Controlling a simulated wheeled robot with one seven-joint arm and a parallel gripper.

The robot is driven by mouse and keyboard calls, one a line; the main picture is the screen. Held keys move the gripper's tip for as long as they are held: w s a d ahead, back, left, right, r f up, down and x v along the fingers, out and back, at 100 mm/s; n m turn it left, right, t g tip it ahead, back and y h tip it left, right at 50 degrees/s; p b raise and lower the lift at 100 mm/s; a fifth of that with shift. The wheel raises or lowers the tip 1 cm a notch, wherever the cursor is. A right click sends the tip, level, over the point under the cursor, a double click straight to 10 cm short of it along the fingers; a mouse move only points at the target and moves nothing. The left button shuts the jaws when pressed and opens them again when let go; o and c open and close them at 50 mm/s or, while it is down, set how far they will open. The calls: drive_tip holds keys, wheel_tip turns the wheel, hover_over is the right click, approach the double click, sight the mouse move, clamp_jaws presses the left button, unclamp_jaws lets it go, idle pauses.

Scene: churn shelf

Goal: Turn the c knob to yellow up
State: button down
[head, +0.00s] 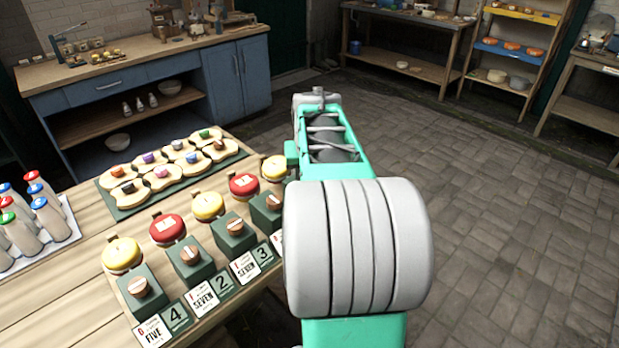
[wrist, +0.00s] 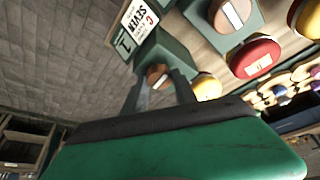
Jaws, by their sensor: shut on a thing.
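In the wrist view, the c knob (wrist: 158,74) is a brown round knob on a dark green block (wrist: 165,48). A card reading C SEVEN (wrist: 139,19) and a tile marked 1 (wrist: 123,44) are at the block's front. My gripper (wrist: 160,78) has one finger on each side of the knob and is shut on it. The fingers partly cover the knob, so its turn angle is hard to read. A yellow round piece (wrist: 208,87) sits behind this block; it also shows in the head view (head: 275,167). My arm hides the c knob and gripper in the head view.
Several like knob blocks (head: 235,236) stand in a row to the left, with red and yellow round pieces (head: 166,229) behind. The neighbouring knob (wrist: 229,15) is close. A tray of bottles (head: 40,250) stands far left. Open paved floor (head: 500,200) lies right.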

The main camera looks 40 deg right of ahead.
drive_tip(key=shift+m, duration=0.6)
drive_tip(key=c, duration=1)
unclamp_jaws()
drive_tip(key=shift+g, duration=0.3)
drive_tip(key=v, duration=0.7)
drive_tip(key=shift+a+r, duration=0.2)
drive_tip(key=shift+r, duration=0.15)
drive_tip(key=shift+s, duration=0.1)
